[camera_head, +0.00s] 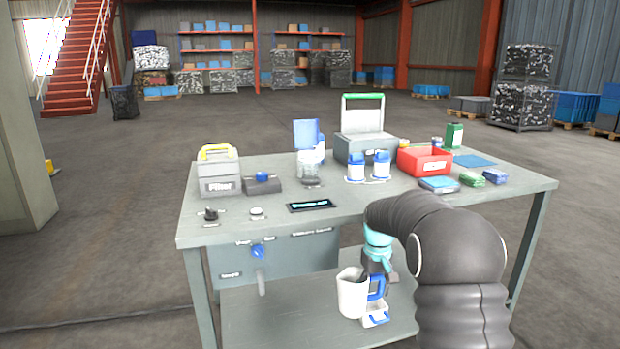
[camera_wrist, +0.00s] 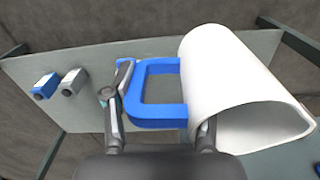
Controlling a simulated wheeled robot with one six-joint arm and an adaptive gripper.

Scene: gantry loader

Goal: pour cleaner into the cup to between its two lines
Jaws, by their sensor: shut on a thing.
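My gripper (camera_head: 384,278) is shut on the blue handle (camera_wrist: 155,96) of a white jug (camera_head: 352,294). The jug is in front of the bench and above its lower shelf in the head view. In the wrist view the white jug (camera_wrist: 225,75) fills the right side, its open mouth toward the lower right; I cannot see its contents. A clear vessel (camera_head: 308,164) stands below a blue tank (camera_head: 306,134). I cannot tell which holds cleaner, and no cup lines are legible.
A small white-and-blue item (camera_head: 375,317) is by the jug.

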